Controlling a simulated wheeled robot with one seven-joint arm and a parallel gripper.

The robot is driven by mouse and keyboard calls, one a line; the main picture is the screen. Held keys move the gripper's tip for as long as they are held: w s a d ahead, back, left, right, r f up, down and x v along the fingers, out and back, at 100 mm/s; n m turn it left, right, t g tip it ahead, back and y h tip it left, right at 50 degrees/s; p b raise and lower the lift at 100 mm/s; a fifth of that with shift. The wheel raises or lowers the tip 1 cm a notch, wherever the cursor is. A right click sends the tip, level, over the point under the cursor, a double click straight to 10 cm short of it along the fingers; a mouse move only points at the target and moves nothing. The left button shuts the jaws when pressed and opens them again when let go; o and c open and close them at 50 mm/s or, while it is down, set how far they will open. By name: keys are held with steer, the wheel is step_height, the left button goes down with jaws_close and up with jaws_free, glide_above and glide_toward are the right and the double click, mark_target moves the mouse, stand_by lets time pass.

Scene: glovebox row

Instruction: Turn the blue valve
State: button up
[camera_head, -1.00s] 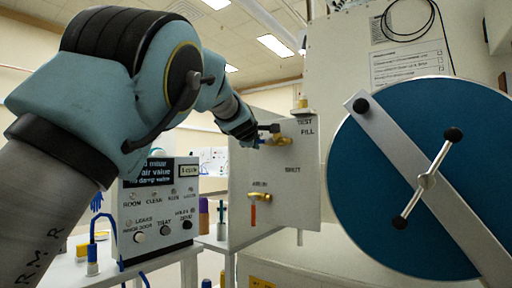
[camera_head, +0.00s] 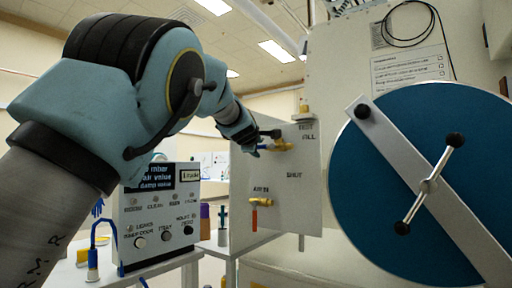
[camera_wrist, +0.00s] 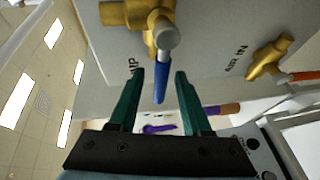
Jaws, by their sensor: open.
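The blue valve is a brass body with a blue lever handle (camera_wrist: 161,83) in the wrist view, mounted on a pale panel. In that view the blue handle points between the two green fingers of my gripper (camera_wrist: 160,98), which are apart. I cannot tell whether either finger touches the handle. In the head view the valve's brass body (camera_head: 278,145) shows on the upper part of the panel (camera_head: 275,182), and my gripper (camera_head: 262,140) is right at it. The blue handle is mostly hidden there.
A second brass valve with an orange-red handle (camera_head: 261,201) sits lower on the same panel and also shows in the wrist view (camera_wrist: 268,58). A control box (camera_head: 158,212) stands left of the panel. A large blue disc door (camera_head: 440,180) with a crossbar fills the right.

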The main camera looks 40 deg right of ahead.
steer(key=p+v, duration=0.1)
steer(key=v, duration=0.9)
steer(key=shift+s+a, duration=0.25)
stand_by(0.6)
